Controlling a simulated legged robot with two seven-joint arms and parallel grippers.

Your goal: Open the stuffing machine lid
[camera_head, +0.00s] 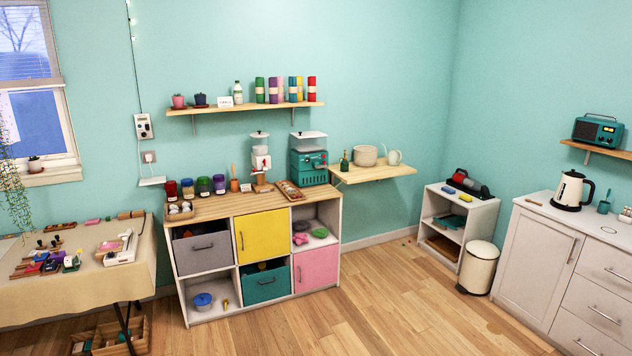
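Two machines stand on the wooden top of the cube cabinet (245,202), and I cannot tell for sure which is the stuffing machine. Neither of my grippers is in view.
Jars (204,186) and a wooden tray (290,190) share the cabinet top. A wall shelf (246,107) hangs above the machines. A corner shelf (377,171) adjoins at right. A cloth-covered table (78,288) stands left. The wooden floor (380,300) in front is clear.

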